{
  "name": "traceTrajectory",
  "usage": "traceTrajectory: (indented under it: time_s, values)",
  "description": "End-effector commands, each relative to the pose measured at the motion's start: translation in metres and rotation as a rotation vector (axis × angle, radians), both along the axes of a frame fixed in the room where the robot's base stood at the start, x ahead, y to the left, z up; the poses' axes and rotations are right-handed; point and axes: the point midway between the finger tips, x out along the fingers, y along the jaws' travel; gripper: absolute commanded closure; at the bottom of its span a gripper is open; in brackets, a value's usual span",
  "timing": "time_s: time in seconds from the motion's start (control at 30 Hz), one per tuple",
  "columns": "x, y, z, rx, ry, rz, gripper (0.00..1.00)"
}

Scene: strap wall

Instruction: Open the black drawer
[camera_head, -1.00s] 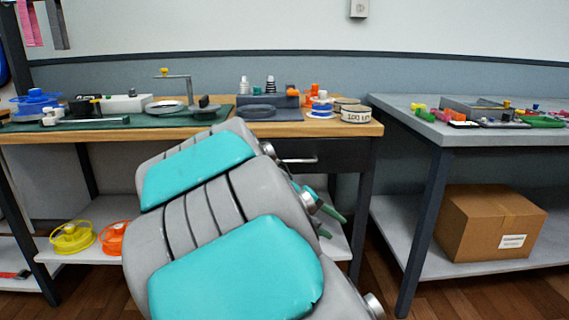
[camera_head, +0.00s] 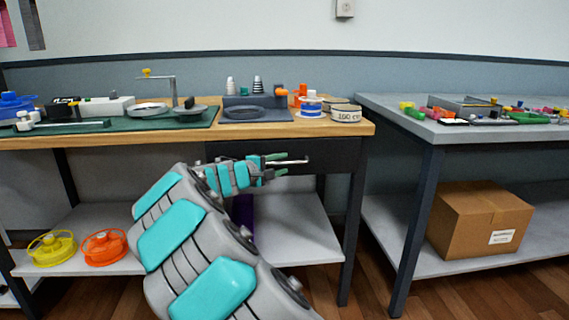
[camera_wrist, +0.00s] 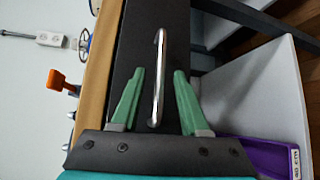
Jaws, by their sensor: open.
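The black drawer (camera_head: 335,164) is under the right part of the wooden bench top and looks shut. Its silver bar handle (camera_head: 293,161) shows on the drawer front. My gripper (camera_head: 296,160) is open in front of the drawer, with its green fingers close to the handle. In the wrist view the handle (camera_wrist: 158,75) lies between the two green fingers of my gripper (camera_wrist: 156,80), apart from both. The drawer front (camera_wrist: 135,45) fills the space behind them. I cannot tell how far the fingertips are from the drawer front.
The wooden bench top (camera_head: 345,128) holds tape rolls (camera_head: 345,113) and a grey tray (camera_head: 255,113). Yellow (camera_head: 52,248) and orange (camera_head: 104,247) spools sit on the shelf below. A purple bin (camera_wrist: 255,157) is under the drawer. A grey table (camera_head: 400,125) with a cardboard box (camera_head: 480,222) stands right.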

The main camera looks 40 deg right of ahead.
Motion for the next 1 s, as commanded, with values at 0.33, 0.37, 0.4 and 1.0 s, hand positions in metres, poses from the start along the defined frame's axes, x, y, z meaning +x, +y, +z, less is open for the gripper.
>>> traceTrajectory:
  time_s: [0.33, 0.37, 0.4, 1.0]
  values:
    - [0.005, -0.023, -0.004, 0.001, 0.000, 0.000, 0.55]
    - [0.006, -0.023, -0.004, 0.001, 0.000, 0.000, 0.55]
    - [0.006, -0.023, -0.004, 0.001, 0.000, 0.001, 0.55]
    - [0.006, -0.023, -0.004, 0.001, -0.001, 0.001, 1.00]
